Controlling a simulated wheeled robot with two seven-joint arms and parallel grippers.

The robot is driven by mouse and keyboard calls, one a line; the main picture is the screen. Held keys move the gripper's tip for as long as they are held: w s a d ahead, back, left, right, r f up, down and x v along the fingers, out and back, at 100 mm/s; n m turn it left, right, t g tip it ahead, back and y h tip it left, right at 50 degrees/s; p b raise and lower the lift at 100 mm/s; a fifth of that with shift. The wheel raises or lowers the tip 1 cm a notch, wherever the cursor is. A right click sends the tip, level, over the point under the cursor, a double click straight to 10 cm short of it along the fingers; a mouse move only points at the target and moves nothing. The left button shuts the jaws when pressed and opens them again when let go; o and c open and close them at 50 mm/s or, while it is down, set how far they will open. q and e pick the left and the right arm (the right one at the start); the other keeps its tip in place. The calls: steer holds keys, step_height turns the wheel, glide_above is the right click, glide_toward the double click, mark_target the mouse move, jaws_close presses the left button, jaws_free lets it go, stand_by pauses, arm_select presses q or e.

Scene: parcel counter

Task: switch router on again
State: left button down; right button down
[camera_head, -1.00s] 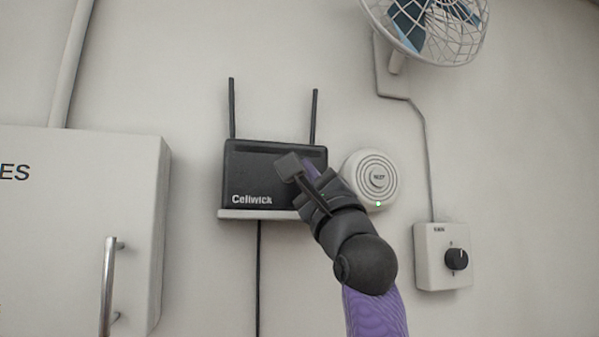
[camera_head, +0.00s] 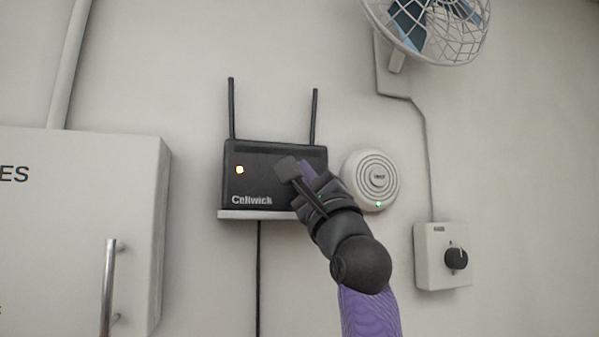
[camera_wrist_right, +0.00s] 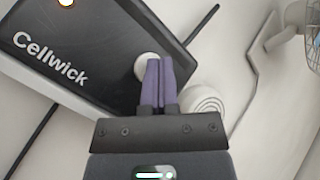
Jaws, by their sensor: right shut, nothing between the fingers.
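The black Cellwick router (camera_head: 250,184) with two antennas sits on a small white wall shelf (camera_head: 250,214). My right gripper (camera_head: 306,169) is in front of the router's right part. In the right wrist view its purple fingers (camera_wrist_right: 160,62) are closed together, with their tips at a round white button (camera_wrist_right: 148,66) on the router's front. The fingers partly cover the button, and I cannot tell whether they touch it. My left gripper is not in view.
A round white device (camera_head: 371,180) with a green light is on the wall just right of my gripper. A knob box (camera_head: 443,256) and a caged fan (camera_head: 427,25) are further right. A white cabinet (camera_head: 82,225) with a metal handle stands at the left.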

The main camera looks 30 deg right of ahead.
steer(key=shift+s+a+b, duration=0.15)
steer(key=shift+s+b, duration=0.2)
steer(key=shift+s, duration=0.1)
steer(key=s+a+b, duration=0.1)
steer(key=s+b, duration=0.2)
steer(key=s, duration=0.3)
steer(key=shift+a, duration=0.2)
stand_by(0.9)
